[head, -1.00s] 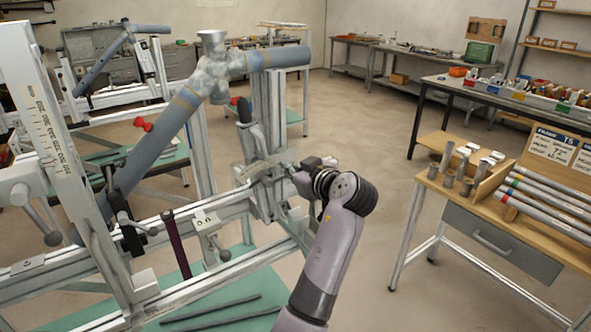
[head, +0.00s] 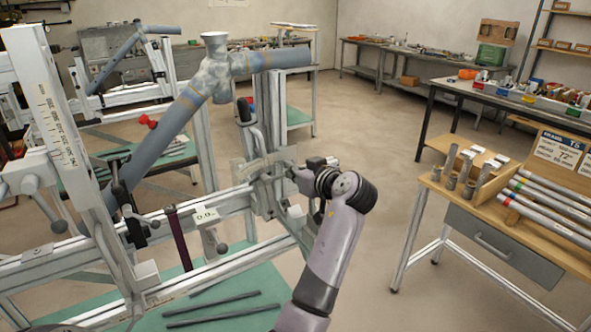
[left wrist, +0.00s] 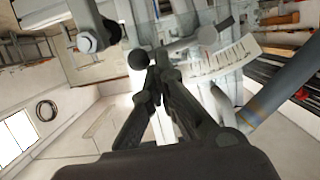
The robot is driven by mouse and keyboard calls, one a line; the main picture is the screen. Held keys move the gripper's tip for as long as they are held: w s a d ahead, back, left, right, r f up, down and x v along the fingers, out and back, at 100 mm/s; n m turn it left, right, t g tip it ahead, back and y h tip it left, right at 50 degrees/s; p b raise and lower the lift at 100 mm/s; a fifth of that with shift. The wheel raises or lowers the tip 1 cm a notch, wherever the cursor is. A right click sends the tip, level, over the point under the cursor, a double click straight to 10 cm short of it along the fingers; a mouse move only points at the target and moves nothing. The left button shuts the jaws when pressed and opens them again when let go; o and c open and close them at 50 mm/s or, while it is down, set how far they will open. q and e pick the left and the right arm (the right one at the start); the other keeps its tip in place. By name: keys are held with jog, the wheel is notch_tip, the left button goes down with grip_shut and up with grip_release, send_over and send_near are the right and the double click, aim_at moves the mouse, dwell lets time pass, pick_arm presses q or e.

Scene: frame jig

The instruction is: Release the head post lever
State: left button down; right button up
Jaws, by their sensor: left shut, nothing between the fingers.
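My left gripper (head: 298,172) is beside the upright head post (head: 268,105) of the jig, at the right end of the rail. Its fingers are largely hidden in the head view. In the left wrist view the dark fingers (left wrist: 156,66) are together and empty, with a black round knob (left wrist: 138,60) right at their tips. I cannot tell whether they touch it. A curved scale plate (left wrist: 222,62) is just beyond. A black lever handle (head: 244,110) stands at the left of the post. I cannot tell which of these belongs to the head post lever. My right gripper is not in view.
A blue-grey frame tube (head: 170,125) slants across the jig, with a red knob (head: 149,121) beside it. The rail carries another knobbed clamp (head: 210,220). A wooden bench (head: 450,190) with tubes stands at the right. Floor is clear between it and the jig.

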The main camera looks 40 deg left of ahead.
pick_arm(q)
jog(key=f+m, duration=0.1)
jog(key=f+m+g, duration=0.1)
jog(key=m, duration=0.1)
jog(key=shift+w+d+f+y+b, duration=0.15)
jog(key=shift+w+f+y+b, duration=0.15)
jog(key=shift+w+y+b, duration=0.1)
jog(key=shift+f+b, duration=0.3)
jog(key=shift+b, duration=0.05)
dwell(1.8)
